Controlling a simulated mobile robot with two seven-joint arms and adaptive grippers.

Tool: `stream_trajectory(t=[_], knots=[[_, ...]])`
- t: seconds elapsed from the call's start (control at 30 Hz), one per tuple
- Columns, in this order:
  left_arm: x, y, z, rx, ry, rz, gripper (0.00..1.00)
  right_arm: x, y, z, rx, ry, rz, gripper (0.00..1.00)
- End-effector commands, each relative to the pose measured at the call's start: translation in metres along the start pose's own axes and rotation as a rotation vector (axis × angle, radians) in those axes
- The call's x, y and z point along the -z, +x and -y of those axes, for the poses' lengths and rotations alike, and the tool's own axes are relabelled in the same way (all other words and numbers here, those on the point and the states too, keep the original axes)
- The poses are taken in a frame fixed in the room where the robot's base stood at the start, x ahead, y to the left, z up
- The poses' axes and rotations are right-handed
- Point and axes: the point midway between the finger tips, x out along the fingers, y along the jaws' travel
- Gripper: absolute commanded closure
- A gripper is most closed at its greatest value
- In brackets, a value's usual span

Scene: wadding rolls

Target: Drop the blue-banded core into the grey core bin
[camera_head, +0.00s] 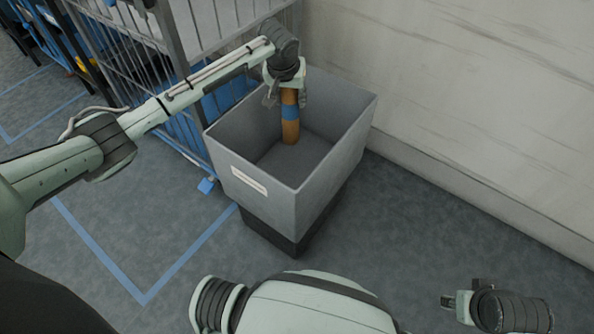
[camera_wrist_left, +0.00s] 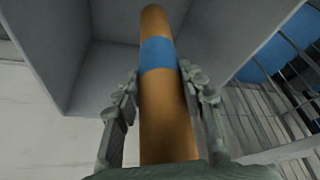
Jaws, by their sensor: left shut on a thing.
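The blue-banded core (camera_head: 290,124) is a brown tube with a blue band, hanging roughly upright inside the opening of the grey core bin (camera_head: 272,196). My left gripper (camera_head: 287,90) is over the bin and shut on the core's upper part. In the left wrist view the core (camera_wrist_left: 165,110) runs between the two fingers (camera_wrist_left: 165,95), with the blue band beyond them. The bin's grey inner walls (camera_wrist_left: 115,60) surround its far end. I cannot tell whether the core's lower end touches the bin floor. My right gripper (camera_head: 458,303) shows only partly at the bottom right.
A wire cage trolley (camera_head: 205,45) with blue contents stands just left of and behind the bin. A pale wall (camera_head: 470,90) runs along the right. Blue tape lines (camera_head: 145,300) mark the grey floor, which is clear in front of the bin.

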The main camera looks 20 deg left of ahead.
Motion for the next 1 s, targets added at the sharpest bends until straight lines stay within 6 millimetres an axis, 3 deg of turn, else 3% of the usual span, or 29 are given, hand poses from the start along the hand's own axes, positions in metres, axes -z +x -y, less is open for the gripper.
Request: stream_trajectory(t=[0.07, 0.1, 0.3, 0.67, 0.77, 1.0], knots=[[0.001, -0.001, 0.000, 0.000, 0.000, -0.001, 0.91, 0.000, 0.000, 0.000, 0.000, 0.000, 0.000, 0.60], [0.001, 0.000, 0.000, 0.000, 0.000, -0.001, 0.59, 0.000, 0.000, 0.000, 0.000, 0.000, 0.000, 0.60], [0.000, 0.000, 0.000, 0.000, 0.000, -0.001, 0.36, 0.000, 0.000, 0.000, 0.000, 0.000, 0.000, 0.60], [0.000, -0.005, 0.000, 0.000, 0.001, 0.000, 0.36, 0.000, 0.000, 0.000, -0.001, 0.000, 0.001, 0.60], [0.000, -0.018, 0.000, -0.001, 0.001, -0.002, 0.36, 0.000, 0.000, 0.000, 0.000, 0.000, 0.000, 0.60], [0.001, -0.069, 0.000, -0.002, 0.001, -0.003, 0.36, 0.000, 0.000, 0.000, 0.000, 0.000, 0.000, 0.60]])
